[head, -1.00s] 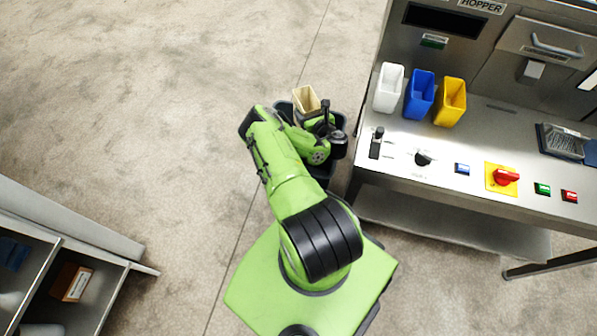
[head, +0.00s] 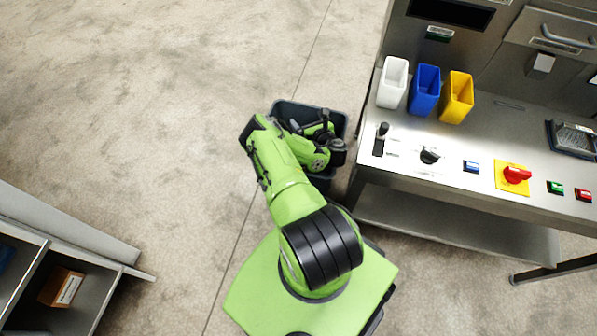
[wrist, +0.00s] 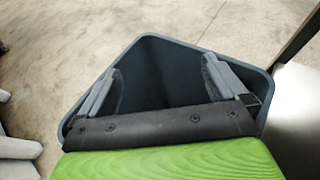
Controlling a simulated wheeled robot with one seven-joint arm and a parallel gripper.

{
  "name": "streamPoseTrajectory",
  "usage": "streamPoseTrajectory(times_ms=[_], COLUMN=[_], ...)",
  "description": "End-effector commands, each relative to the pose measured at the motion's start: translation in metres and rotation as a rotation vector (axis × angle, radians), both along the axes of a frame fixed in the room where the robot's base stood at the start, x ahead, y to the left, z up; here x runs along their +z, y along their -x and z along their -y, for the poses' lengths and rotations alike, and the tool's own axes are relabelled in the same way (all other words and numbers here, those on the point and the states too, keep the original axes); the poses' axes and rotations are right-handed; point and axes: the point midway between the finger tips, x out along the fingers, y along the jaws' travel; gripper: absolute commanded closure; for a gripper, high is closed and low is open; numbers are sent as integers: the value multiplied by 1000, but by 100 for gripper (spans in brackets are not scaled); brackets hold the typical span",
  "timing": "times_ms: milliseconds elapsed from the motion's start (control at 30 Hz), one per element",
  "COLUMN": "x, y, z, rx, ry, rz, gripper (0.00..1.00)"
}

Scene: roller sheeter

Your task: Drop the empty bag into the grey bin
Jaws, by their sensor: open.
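The grey bin (head: 339,124) stands on the floor beside the machine, partly hidden under my arm in the head view. In the wrist view the bin's dark inner wall (wrist: 165,65) shows between my fingers. My gripper (wrist: 163,85) is open and empty, pointing down over the bin's mouth. The empty bag does not show in either view now; the bin's bottom is hidden behind my gripper.
The machine's steel counter (head: 450,157) is close to the bin's right. White (head: 392,84), blue (head: 424,92) and yellow (head: 456,98) containers stand on it. An open shelf (head: 60,250) is at lower left. The floor (head: 150,110) on the left is clear.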

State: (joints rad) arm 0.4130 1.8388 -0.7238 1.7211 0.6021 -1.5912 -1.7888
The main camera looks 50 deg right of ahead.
Motion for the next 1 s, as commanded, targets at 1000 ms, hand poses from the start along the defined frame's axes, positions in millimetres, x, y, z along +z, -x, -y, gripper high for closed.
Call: streamPoseTrajectory(times_ms=[1000], x=[100], y=[0], z=[0], rx=[0], ry=[0], rz=[0], gripper=[1])
